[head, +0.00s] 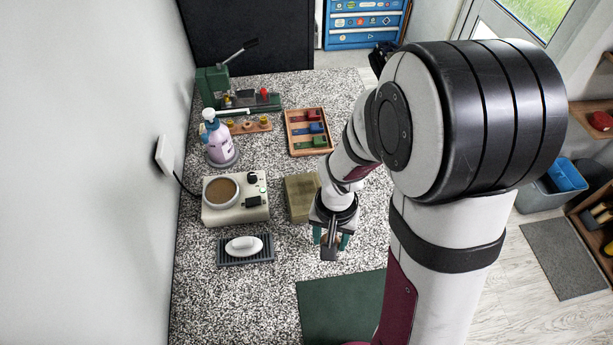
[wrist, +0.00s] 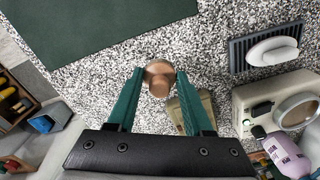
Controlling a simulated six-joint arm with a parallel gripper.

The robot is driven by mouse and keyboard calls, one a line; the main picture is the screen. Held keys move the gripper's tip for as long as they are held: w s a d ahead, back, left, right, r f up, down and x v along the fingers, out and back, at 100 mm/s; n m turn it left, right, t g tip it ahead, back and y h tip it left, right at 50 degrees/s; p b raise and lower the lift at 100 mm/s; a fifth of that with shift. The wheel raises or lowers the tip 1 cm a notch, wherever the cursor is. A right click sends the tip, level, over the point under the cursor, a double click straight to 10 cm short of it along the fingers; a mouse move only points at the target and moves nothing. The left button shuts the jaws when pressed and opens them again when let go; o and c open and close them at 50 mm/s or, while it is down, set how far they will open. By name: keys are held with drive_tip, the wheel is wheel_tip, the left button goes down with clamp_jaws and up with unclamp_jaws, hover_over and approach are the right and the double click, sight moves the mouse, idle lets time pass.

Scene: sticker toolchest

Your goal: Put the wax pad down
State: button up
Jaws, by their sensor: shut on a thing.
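My gripper (wrist: 159,80) is shut on a brown, wooden-looking knob, which I take to be the handle of the wax pad (wrist: 159,77). Its teal fingers stand on either side of the knob, and its underside is hidden. In the head view my gripper (head: 331,240) points down over the speckled counter, with the wax pad (head: 329,253) between its fingers. I cannot tell whether the pad touches the counter. A dark green mat (head: 341,305) lies in front, and a tan block (head: 301,198) sits just behind my gripper.
A wooden tray (head: 291,131) of coloured pieces is farther back. Bare counter shows around my gripper.

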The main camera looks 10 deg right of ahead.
drive_tip(key=a+f, duration=0.1)
drive_tip(key=w+a+f, duration=0.1)
drive_tip(key=shift+w+a, duration=0.1)
drive_tip(key=shift+a, duration=0.3)
wheel_tip(320, 180, down, 4)
drive_tip(key=shift+a, duration=0.15)
drive_tip(key=shift+f, duration=0.15)
drive_tip(key=o, duration=1.2)
